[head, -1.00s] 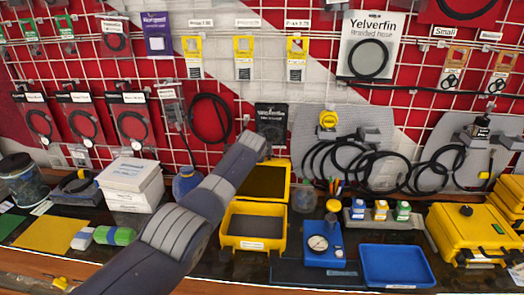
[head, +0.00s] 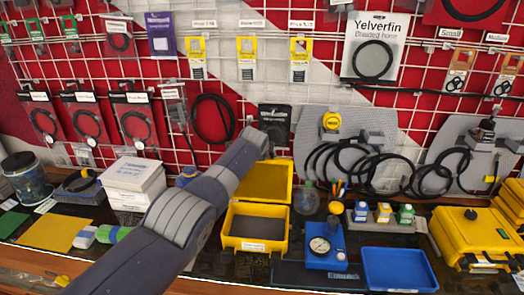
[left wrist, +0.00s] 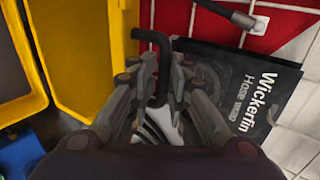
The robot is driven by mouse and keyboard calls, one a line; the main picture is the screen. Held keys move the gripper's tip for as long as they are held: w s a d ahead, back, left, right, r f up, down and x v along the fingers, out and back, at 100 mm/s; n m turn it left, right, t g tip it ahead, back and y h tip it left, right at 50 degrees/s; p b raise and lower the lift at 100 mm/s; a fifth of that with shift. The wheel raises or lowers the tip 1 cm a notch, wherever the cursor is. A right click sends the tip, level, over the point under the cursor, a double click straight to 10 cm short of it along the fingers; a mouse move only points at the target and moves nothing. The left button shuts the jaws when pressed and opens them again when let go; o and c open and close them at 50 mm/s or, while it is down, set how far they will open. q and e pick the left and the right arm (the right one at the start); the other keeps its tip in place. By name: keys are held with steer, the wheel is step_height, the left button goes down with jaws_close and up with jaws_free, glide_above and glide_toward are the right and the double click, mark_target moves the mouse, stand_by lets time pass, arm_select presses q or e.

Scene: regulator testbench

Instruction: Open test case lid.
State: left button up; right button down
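A yellow case (head: 232,243) with a dark inside stands on the bench at centre. Its yellow lid (head: 280,170) is raised at the back and stands open. The lid also shows as a yellow panel on the left in the left wrist view (left wrist: 82,45). My left arm reaches past the case's left side toward the wall and hides its own gripper in the head view. In the left wrist view my left gripper (left wrist: 167,68) is to the right of the yellow panel. A black bent rod (left wrist: 160,45) shows between its fingers; whether they grip it is unclear. My right gripper is out of view.
A black Wickerfin package (head: 274,120) hangs on the wall grid just beyond my left gripper. A blue gauge block (head: 328,243) and a blue tray (head: 398,268) are right of the case. A shut yellow case (head: 470,240) stands far right. White boxes (head: 132,185) stand left.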

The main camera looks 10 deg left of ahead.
arm_select(q)
steer(key=shift+s+f, duration=0.1)
steer(key=shift+s, duration=0.1)
stand_by(0.3)
steer(key=v, duration=1.2)
stand_by(0.5)
steer(key=shift+w, duration=0.1)
